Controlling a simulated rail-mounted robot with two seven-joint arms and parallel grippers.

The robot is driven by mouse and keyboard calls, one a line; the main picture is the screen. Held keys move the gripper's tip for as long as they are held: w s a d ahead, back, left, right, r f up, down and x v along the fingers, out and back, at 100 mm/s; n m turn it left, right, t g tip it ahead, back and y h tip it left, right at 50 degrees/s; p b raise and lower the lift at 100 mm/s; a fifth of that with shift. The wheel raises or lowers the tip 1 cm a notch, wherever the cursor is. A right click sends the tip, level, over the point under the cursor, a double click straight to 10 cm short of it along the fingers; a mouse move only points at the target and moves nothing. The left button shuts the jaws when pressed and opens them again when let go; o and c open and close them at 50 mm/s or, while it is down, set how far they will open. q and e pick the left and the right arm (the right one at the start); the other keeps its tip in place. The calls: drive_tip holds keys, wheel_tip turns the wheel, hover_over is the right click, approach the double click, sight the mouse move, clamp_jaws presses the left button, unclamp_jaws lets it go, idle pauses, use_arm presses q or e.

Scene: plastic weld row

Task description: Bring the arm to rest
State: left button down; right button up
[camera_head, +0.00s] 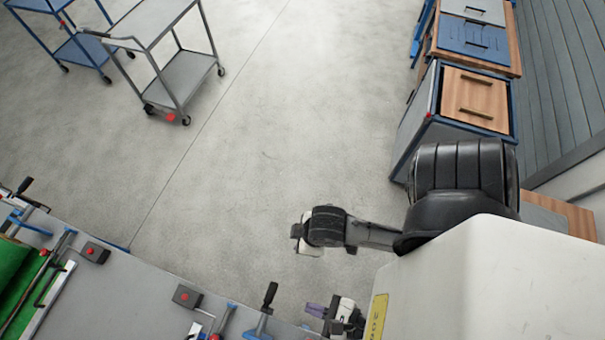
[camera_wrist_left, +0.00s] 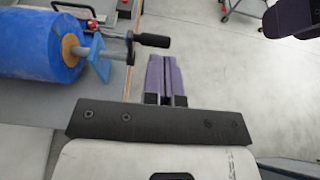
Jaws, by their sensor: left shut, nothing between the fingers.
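My left gripper (camera_head: 318,310) shows at the bottom of the head view, low beside the right end of the grey bench. In the left wrist view its two purple fingers (camera_wrist_left: 166,78) lie together, shut and empty. They point past the bench edge, over bare floor, with a clamp handle just to their left. A black and white link of one of my arms reaches over the floor in the head view.
The grey bench (camera_head: 140,295) carries clamps and red-button boxes (camera_head: 187,296). A blue roll (camera_wrist_left: 38,45) and a black-handled clamp (camera_wrist_left: 150,40) are close left of the fingers. Wooden drawer cabinets (camera_head: 475,98) stand right, a grey cart (camera_head: 185,75) far left. The middle floor is clear.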

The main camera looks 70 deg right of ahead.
use_arm(q)
drive_tip(key=s+a+f+n+g+y, duration=0.15)
drive_tip(key=a+n+g, duration=0.45)
drive_tip(key=n, duration=0.8)
drive_tip(key=a+f+n+g+y, duration=0.1)
drive_tip(key=a+f+n+g, duration=0.3)
drive_tip(key=n, duration=1)
drive_tip(key=w+a+r+n+p, duration=0.1)
drive_tip(key=w+a+r+n, duration=0.1)
drive_tip(key=a, duration=0.4)
drive_tip(key=w+a+r+n+h+p, duration=0.1)
drive_tip(key=w+a+r+n, duration=0.1)
drive_tip(key=w+a+r, duration=0.2)
drive_tip(key=w+a+r+n+h+p, duration=0.1)
drive_tip(key=w+a+r+n, duration=0.1)
drive_tip(key=a+r, duration=0.4)
drive_tip(key=shift+w+a+r+g, duration=0.25)
drive_tip(key=shift+w+a, duration=0.3)
drive_tip(key=shift+a, duration=0.65)
